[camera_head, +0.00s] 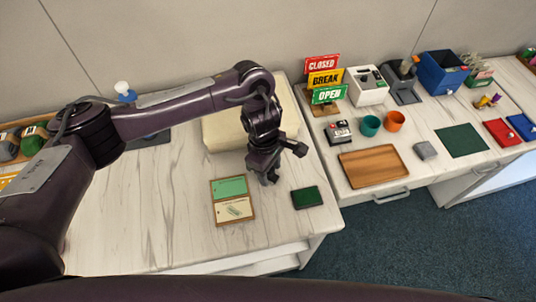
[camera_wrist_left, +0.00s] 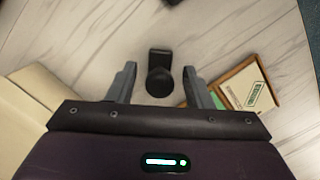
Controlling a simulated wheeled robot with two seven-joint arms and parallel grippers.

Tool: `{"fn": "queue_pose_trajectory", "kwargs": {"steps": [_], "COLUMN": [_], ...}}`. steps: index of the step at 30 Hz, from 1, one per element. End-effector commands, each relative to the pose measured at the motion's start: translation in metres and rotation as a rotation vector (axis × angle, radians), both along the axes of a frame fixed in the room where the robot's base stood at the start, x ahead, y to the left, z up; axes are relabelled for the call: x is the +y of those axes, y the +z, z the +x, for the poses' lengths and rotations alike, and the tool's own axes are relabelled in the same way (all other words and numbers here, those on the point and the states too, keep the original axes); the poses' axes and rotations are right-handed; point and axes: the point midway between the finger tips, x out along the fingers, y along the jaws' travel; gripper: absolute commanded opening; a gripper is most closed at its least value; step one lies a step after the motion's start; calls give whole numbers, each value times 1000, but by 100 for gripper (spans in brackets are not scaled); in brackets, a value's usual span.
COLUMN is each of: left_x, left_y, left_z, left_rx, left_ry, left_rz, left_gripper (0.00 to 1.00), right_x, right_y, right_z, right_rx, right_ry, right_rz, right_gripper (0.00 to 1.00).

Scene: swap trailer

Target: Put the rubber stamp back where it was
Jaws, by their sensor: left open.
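The rubber stamp (camera_wrist_left: 158,79), black with a round knob handle, shows in the left wrist view between the two fingers of my left gripper (camera_wrist_left: 158,88). The fingers are open, with a gap on each side of the knob. In the head view my left gripper (camera_head: 269,178) points down at the table, and I cannot make out the stamp there. A tray with a green and a white card (camera_head: 232,199) lies left of the gripper; it also shows in the left wrist view (camera_wrist_left: 247,88). A dark green pad (camera_head: 307,197) lies to the right. My right gripper is not in view.
A cream block (camera_head: 222,130) lies behind the gripper on the marbled table. Across a gap, the right counter holds a wooden tray (camera_head: 372,166), signs (camera_head: 324,79), cups (camera_head: 394,121) and a blue box (camera_head: 443,72). The table's front left is clear.

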Motion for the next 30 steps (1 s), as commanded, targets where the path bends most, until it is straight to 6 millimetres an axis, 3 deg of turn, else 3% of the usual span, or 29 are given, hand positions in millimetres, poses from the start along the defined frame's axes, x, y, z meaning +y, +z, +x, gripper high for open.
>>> {"fn": "queue_pose_trajectory", "kwargs": {"steps": [12, 18, 30], "left_x": [9, 11, 12], "left_y": [79, 107, 118], "left_z": [8, 9, 8], "left_rx": [-9, -6, -1], "left_ry": [-2, -1, 0], "left_rz": [2, 0, 0], "left_gripper": [46, 46, 46], "right_x": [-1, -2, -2], "right_y": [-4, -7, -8], "right_z": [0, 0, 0], "right_rx": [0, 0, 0], "right_ry": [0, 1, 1], "right_rz": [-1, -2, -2], "right_gripper": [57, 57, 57]}}
